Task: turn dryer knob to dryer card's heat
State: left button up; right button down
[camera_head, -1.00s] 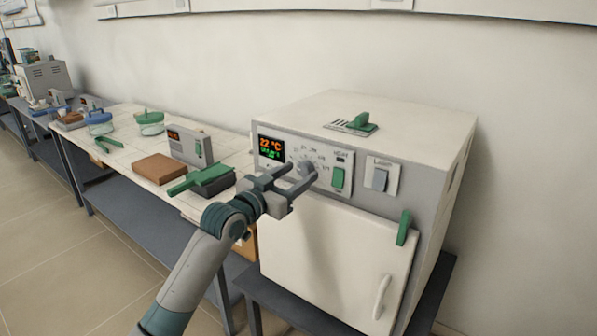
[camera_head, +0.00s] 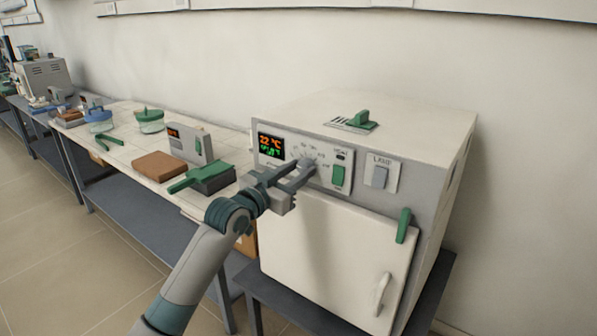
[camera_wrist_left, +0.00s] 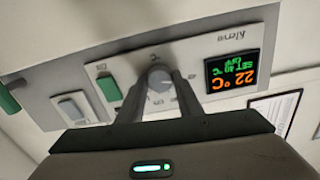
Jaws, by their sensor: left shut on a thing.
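The dryer (camera_head: 365,150) is a white box with a grey front panel and a closed white door. Its display (camera_head: 271,147) reads 22 °C in orange with green text below, and it shows upside down in the left wrist view (camera_wrist_left: 236,75). My left gripper (camera_head: 304,168) is at the panel, shut on the grey round knob (camera_wrist_left: 160,78), which sits between the fingertips in the left wrist view. The fingers and hand hide part of the dial marks. A green switch (camera_head: 338,176) and a grey lamp switch (camera_head: 380,178) are right of the knob. My right gripper is not seen.
A green door latch (camera_head: 403,226) and a white door handle (camera_head: 381,295) are below the panel. The bench to the left holds a brown block (camera_head: 160,166), a grey box with a green handle (camera_head: 211,179) and lidded dishes.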

pick_arm(q)
jog(key=shift+m, duration=2.5)
jog(key=shift+m+p, duration=0.3)
jog(key=shift+m, duration=0.2)
jog(key=m+p, duration=0.3)
jog(key=m, duration=0.6)
jog(key=m+p, duration=0.3)
jog(key=m, duration=0.4)
jog(key=shift+m, duration=0.3)
jog(key=shift+f+m, duration=0.15)
jog(key=shift+m, duration=0.45)
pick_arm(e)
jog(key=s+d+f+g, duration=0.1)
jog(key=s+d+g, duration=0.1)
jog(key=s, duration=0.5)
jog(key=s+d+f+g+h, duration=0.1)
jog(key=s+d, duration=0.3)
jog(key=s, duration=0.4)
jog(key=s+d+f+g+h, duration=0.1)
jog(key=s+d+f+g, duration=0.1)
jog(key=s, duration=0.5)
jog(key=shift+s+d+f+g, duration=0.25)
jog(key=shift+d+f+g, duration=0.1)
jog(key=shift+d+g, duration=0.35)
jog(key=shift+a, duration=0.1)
